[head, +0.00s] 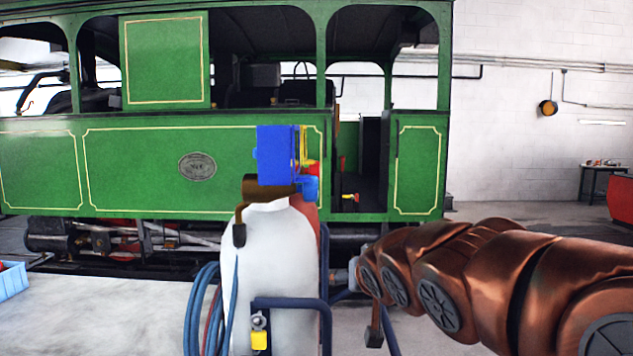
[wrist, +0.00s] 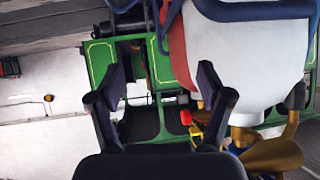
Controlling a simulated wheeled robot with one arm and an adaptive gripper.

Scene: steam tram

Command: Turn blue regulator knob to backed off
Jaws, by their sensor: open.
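A white gas cylinder (head: 270,270) stands upright in the head view. On its top are a brown valve part (head: 268,187), a large blue block (head: 275,155) and a smaller blue part (head: 310,187). I cannot tell which blue part is the regulator knob, or how it is set. The wrist picture is upside down: the white cylinder (wrist: 250,65) is at upper right, with brass fittings (wrist: 270,155) and a bit of blue (wrist: 236,149) below it. My gripper (wrist: 160,85) is open and empty, apart from the fittings. Its fingers are not clear in the head view.
A red cylinder (head: 304,208) stands close behind the white one. Blue hoses (head: 200,305) hang at its left, and a blue tube frame (head: 290,303) is in front. A green tram (head: 140,170) fills the background.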

